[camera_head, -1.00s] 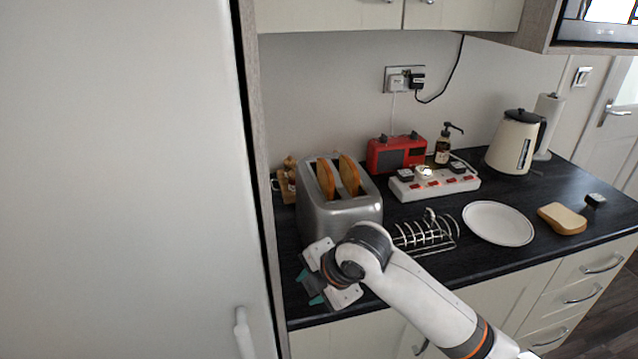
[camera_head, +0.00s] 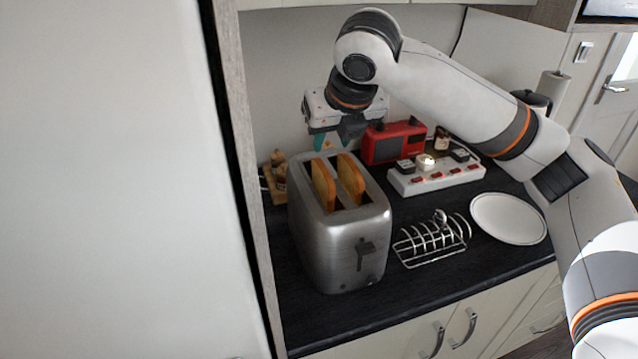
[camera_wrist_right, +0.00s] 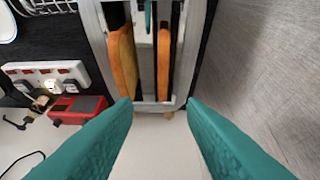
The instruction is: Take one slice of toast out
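The silver toaster (camera_head: 338,235) stands on the dark counter with two slices of toast sticking up out of its slots. In the head view these are a left slice (camera_head: 322,184) and a right slice (camera_head: 351,178). The right wrist view shows the toaster (camera_wrist_right: 98,40) from above, with one slice (camera_wrist_right: 123,62) on the left and another (camera_wrist_right: 164,62) on the right. My right gripper (camera_head: 334,140) is above the toaster's far end, pointing down. Its teal fingers are wide apart and empty in the wrist view (camera_wrist_right: 159,103). My left gripper is not in view.
A wire toast rack (camera_head: 432,243) stands right of the toaster, with a white plate (camera_head: 508,218) beyond it. Behind are a red radio (camera_head: 394,143) and a white power strip (camera_head: 437,178). A tall pale panel (camera_head: 100,180) closes off the left side.

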